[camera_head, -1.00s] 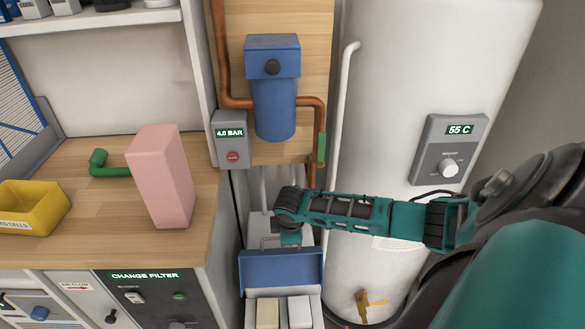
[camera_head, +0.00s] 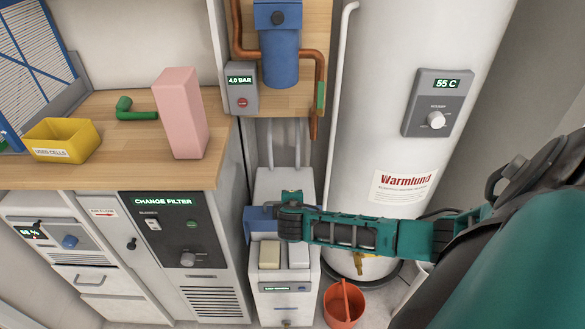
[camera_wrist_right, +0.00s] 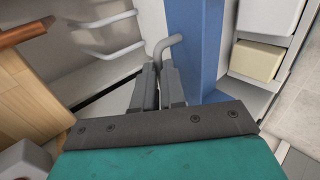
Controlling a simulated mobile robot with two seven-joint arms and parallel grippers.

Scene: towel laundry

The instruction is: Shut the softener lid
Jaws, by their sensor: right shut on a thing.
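The softener is a low white cabinet (camera_head: 286,307) with a small display on its front. Its blue lid (camera_head: 259,221) stands raised behind the open top, and my right arm hides much of it. In the open top lie a cream block (camera_head: 269,254) and a white block (camera_head: 299,254). My right gripper (camera_head: 290,208) is at the lid. In the right wrist view its fingers (camera_wrist_right: 160,85) are shut on the grey lid handle (camera_wrist_right: 168,43), beside the blue lid panel (camera_wrist_right: 195,45). My left gripper is out of view.
A white tank (camera_head: 400,95) stands right of the softener. An orange bucket (camera_head: 344,304) is on the floor beside it. The control cabinet (camera_head: 185,260) and worktop (camera_head: 105,172) are on the left. Copper pipes (camera_head: 318,90) and a blue filter (camera_head: 280,57) are above.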

